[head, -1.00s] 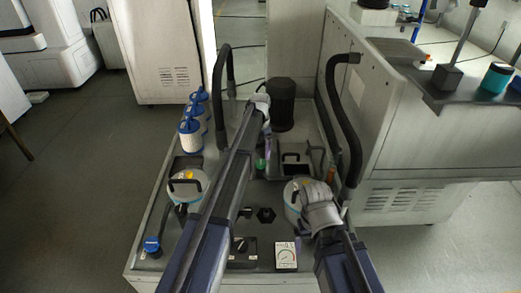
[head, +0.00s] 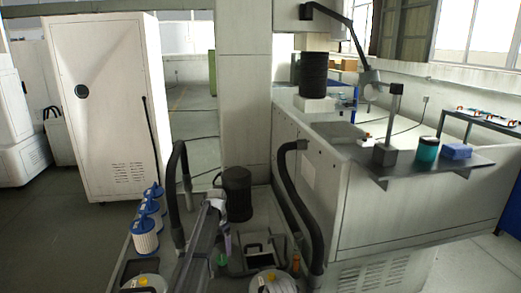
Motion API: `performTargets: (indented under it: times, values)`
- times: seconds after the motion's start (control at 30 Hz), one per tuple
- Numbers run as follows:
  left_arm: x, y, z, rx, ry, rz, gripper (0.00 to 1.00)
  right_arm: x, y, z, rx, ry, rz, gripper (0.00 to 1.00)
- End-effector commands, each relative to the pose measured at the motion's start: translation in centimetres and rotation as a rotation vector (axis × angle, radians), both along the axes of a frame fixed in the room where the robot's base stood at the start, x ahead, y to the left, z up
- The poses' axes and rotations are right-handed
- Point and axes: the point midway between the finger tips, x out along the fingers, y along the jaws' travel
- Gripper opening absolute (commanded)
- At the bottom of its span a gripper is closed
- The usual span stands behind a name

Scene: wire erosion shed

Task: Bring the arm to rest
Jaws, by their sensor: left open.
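My left arm comes up from the bottom edge in the head view. Its gripper (head: 219,203) is open, in front of the black cylinder on the low machine top, with nothing seen between its fingers. Of my right arm, only a grey part (head: 285,286) shows at the bottom edge, by a round pale lid (head: 264,281). The right fingers cannot be made out.
White filter cartridges with blue caps (head: 145,236) stand left of my left arm. Black hoses (head: 178,190) and (head: 296,205) rise on both sides. A black cylinder (head: 236,194) stands behind. A shelf (head: 440,158) holds a teal jar (head: 427,152) and blue block (head: 457,151).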

Motion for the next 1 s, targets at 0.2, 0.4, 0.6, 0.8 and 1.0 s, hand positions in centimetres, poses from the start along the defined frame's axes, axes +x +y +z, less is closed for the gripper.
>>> performTargets:
  times: [0.2, 0.4, 0.6, 0.8, 1.0]
  values:
    - [0.0, 0.0, -3.4, 0.0, 0.0, 0.0, 0.89, 0.0, 0.0, -3.4, 0.0, 0.0, 0.0, 0.89]
    - [0.0, 0.0, -5.1, 0.0, 0.0, 0.001, 0.89, 0.0, 0.0, -5.1, 0.0, 0.0, 0.0, 0.89]
    - [0.0, 0.0, -5.3, 0.0, 0.0, 0.001, 0.89, 0.0, 0.0, -5.3, 0.0, 0.0, 0.0, 0.89]
    - [0.0, 0.0, -5.2, 0.0, 0.0, 0.001, 0.89, 0.0, 0.0, -5.2, 0.0, 0.0, 0.0, 0.89]
    - [0.0, 0.0, -4.1, 0.0, 0.0, 0.0, 0.89, 0.0, 0.0, -4.1, 0.0, 0.0, 0.0, 0.89]
